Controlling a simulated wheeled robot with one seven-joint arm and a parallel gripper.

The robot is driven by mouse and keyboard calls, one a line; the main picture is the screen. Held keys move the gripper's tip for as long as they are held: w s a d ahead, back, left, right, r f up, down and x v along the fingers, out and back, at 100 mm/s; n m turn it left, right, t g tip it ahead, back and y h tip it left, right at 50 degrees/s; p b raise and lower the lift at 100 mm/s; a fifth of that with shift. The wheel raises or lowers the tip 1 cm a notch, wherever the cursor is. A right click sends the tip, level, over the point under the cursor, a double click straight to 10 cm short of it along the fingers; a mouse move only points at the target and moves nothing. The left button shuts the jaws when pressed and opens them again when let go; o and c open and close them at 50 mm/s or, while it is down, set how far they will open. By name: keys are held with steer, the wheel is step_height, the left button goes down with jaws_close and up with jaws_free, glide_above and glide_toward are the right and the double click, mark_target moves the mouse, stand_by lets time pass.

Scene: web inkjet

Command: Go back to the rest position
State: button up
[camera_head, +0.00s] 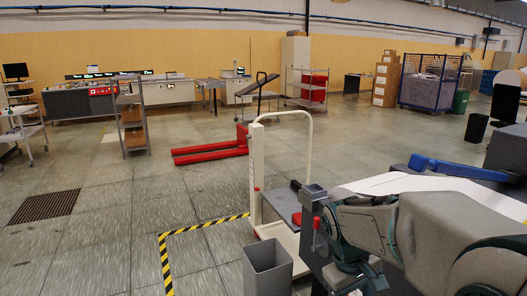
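My arm (445,235), with grey-beige and dark green links, fills the lower right of the head view. It is bent close in front of the camera. Dark parts at its left end, which may be my gripper (352,272), show low in the picture beside a dark work surface. The fingers cannot be made out, so I cannot tell whether they are open or shut. I see nothing clearly held.
A grey open-topped bin (268,272) and a white lift trolley (256,175) stand left of my arm. White sheet material (430,184) lies behind the arm. A red pallet truck (212,152) stands farther back. Tiled floor at left is largely clear.

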steer(key=s+a+r+m+t+y+p, duration=0.1)
steer(key=s+a+r+m+t+y, duration=0.1)
steer(key=s, duration=0.7)
steer(key=shift+s+a+r+m+t+y+p, duration=0.35)
steer(key=shift+a+r+m+t, duration=0.3)
steer(key=shift+a+m, duration=0.5)
stand_by(0.6)
